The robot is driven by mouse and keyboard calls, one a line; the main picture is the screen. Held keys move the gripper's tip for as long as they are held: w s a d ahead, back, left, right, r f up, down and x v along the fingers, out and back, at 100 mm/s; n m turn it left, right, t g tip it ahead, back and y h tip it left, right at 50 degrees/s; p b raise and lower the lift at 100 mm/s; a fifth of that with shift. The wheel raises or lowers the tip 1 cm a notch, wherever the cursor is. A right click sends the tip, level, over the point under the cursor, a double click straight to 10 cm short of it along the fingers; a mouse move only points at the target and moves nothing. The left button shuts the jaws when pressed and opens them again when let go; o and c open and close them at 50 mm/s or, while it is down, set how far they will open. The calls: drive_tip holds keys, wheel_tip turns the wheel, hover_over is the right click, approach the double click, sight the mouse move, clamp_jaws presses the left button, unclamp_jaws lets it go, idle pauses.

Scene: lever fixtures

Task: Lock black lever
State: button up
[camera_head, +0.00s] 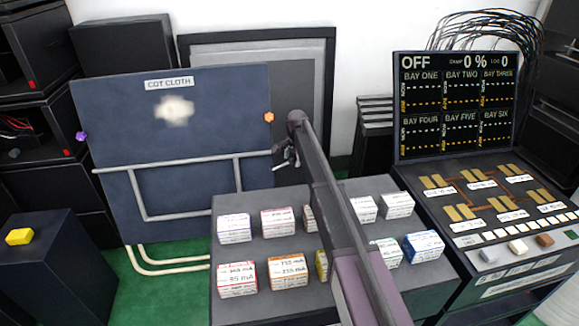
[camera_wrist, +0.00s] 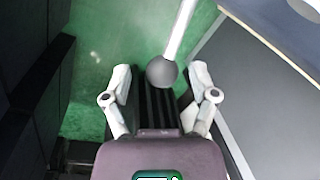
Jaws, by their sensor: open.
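The black lever is a pale rod with a dark grey-black ball knob (camera_wrist: 161,72), seen in the wrist view. The rod slants up and right from the knob to the top edge. My gripper (camera_wrist: 160,82) is open, with one finger left of the knob and one right of it. Gaps show on both sides, and the knob appears between or just beyond the fingertips; its exact depth is unclear. In the head view my gripper (camera_head: 286,154) is small, at the right edge of the blue panel (camera_head: 110,110). I cannot make out the black lever there.
The panel bears a purple knob (camera_head: 82,136), an orange knob (camera_head: 269,117) and a pale pipe frame (camera_head: 190,217). A bench (camera_head: 258,198) with several labelled blocks stands in front, beside a bay console (camera_head: 457,105). A yellow block (camera_head: 19,237) sits left. Green floor (camera_head: 165,283) shows between.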

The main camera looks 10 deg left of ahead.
drive_tip(key=shift+f+b, duration=0.35)
drive_tip(key=shift+f, duration=0.25)
drive_tip(key=shift+a, duration=0.1)
clamp_jaws()
